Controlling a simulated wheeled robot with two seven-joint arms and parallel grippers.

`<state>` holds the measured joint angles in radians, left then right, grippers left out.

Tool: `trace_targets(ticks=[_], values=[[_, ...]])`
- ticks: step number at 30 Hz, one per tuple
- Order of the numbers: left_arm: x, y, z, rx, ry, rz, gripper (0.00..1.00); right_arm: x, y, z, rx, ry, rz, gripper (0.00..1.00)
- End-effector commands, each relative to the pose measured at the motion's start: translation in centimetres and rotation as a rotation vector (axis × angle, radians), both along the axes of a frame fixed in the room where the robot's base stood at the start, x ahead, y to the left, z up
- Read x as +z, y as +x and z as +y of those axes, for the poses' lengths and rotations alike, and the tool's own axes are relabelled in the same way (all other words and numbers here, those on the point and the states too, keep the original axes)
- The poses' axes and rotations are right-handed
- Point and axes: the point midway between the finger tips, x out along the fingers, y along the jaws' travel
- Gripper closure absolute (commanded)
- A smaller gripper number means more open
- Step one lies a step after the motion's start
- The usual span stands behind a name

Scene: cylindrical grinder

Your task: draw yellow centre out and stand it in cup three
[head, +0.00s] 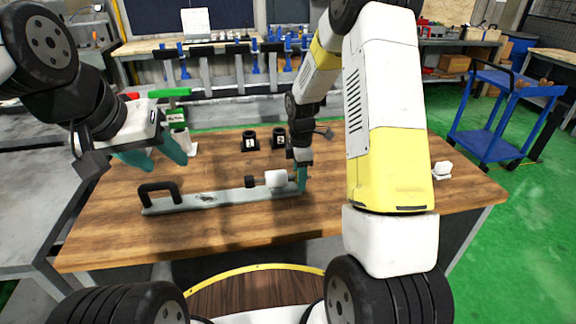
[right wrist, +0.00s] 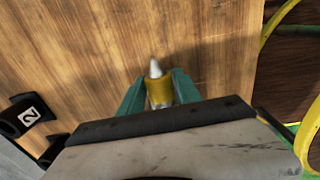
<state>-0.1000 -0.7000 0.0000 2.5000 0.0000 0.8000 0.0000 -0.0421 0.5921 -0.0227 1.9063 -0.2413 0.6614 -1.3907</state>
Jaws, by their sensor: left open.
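The yellow centre (right wrist: 160,92), with a pale metal tip, sits between the teal fingers of my right gripper (right wrist: 158,88) in the right wrist view. The fingers appear to press on both its sides. In the head view my right gripper (head: 302,178) points down at the right end of a grey bar (head: 215,199), beside a white block (head: 276,178); the centre is hidden there. My left gripper (head: 150,155) is open and empty above the table's left part. Two black cups (head: 249,141) (head: 279,138) stand behind the bar. I cannot see cup three.
The bar carries a black handle (head: 160,189) and a small black knob (head: 250,182). A cup marked 2 (right wrist: 28,115) shows in the right wrist view. A small white object (head: 442,169) lies at the table's right. The front of the wooden table (head: 250,226) is clear.

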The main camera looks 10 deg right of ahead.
Motion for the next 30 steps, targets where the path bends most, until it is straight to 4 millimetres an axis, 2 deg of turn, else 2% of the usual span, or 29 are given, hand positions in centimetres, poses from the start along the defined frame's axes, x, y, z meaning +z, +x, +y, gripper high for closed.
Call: trace_targets(ticks=[1,5,6,12,30], values=[[0.0,0.0,0.0,0.000,0.000,0.000,0.51,0.0,0.0,0.0,0.000,0.000,0.000,0.72],[0.0,0.0,0.0,0.000,0.000,0.000,0.51,0.0,0.0,0.0,0.000,0.000,0.000,0.97],[0.0,0.0,0.0,0.000,0.000,0.000,0.51,0.0,0.0,0.0,0.000,0.000,0.000,1.00],[0.0,0.0,0.0,0.000,0.000,0.000,0.51,0.1,0.1,-0.2,-0.001,0.000,-0.002,1.00],[0.0,0.0,0.0,0.000,0.000,0.000,0.51,0.1,0.2,-3.1,-0.001,0.000,-0.002,1.00]])
